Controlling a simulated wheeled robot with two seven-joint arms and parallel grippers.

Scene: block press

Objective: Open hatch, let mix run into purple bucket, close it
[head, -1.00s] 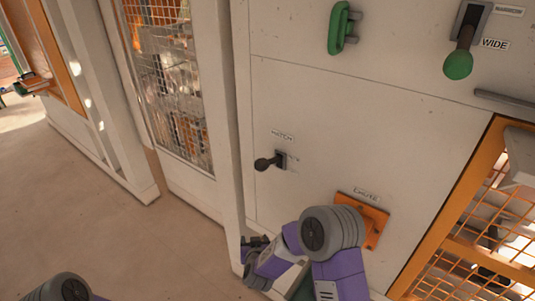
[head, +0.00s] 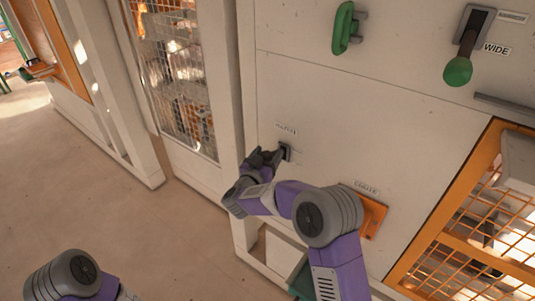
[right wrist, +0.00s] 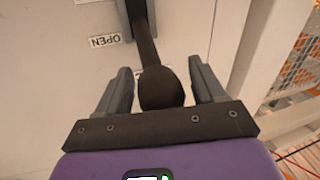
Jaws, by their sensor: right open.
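The hatch lever is a dark rod with a round black knob (right wrist: 160,88) on the pale machine panel. Its slot (head: 286,152) shows under the hatch label in the head view. My right gripper (head: 266,158) is at this lever. In the right wrist view its open fingers stand on both sides of the knob, with gaps visible. An OPEN label (right wrist: 104,41) is beside the lever. Below the orange chute plate (head: 372,214), my right arm partly hides a pale recess (head: 283,254). I cannot make out a purple bucket or any mix. My left gripper is out of view.
A green handle (head: 345,28) and a green-knobbed lever (head: 458,70) beside a WIDE label are higher on the panel. An orange mesh guard (head: 465,215) stands at the right. A mesh door (head: 178,90) is left of the panel. The floor (head: 120,215) at left is clear.

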